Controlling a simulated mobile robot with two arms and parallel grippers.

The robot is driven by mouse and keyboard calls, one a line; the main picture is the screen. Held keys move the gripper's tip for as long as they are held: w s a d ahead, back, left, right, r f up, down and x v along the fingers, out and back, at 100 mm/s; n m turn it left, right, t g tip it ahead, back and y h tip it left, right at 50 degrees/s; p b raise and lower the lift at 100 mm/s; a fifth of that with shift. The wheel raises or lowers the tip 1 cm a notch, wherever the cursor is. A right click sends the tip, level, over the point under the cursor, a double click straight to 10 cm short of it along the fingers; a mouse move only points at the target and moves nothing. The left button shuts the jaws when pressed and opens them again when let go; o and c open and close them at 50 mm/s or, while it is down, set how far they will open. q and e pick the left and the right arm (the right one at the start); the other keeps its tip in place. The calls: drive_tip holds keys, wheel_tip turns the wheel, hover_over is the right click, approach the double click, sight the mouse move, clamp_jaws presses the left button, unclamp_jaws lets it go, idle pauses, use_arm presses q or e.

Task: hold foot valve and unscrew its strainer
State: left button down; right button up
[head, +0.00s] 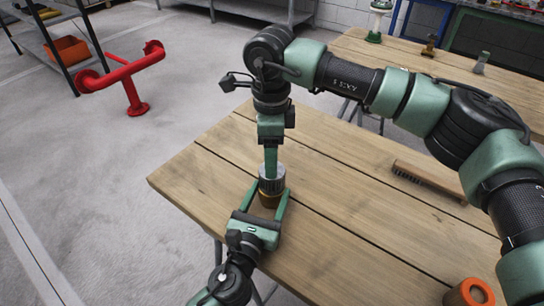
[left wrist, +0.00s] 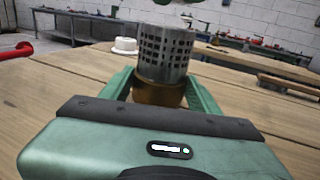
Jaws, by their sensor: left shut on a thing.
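The foot valve stands upright on the wooden table, with a brass body (head: 269,200) below and a grey perforated metal strainer (head: 272,185) on top. In the left wrist view the brass body (left wrist: 158,94) sits between my left fingers and the strainer (left wrist: 165,55) rises above them. My left gripper (head: 270,191) is shut on the brass body from the near side. My right gripper (head: 271,170) points straight down at the strainer's top from above. Its fingers show nearly edge-on, so I cannot tell whether they grip.
A brush (head: 429,182) and an orange ring-shaped part (head: 470,293) lie on the table (head: 330,245) to the right. A white round object (left wrist: 124,45) shows behind the valve in the left wrist view. A red pipe stand (head: 132,85) is on the floor at left.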

drive_tip(key=m, duration=0.4)
drive_tip(key=shift+m, duration=0.3)
drive_tip(key=m, duration=0.8)
drive_tip(key=shift+m, duration=0.4)
drive_tip(key=m, duration=0.8)
drive_tip(key=shift+m, duration=0.3)
drive_tip(key=m, duration=0.4)
drive_tip(key=shift+m, duration=0.3)
drive_tip(key=m, duration=0.7)
drive_tip(key=shift+d, duration=0.1)
drive_tip(key=shift+f+m, duration=0.3)
drive_tip(key=shift+f, duration=0.1)
drive_tip(key=shift+w+f, duration=0.1)
drive_tip(key=shift+f, duration=3.5)
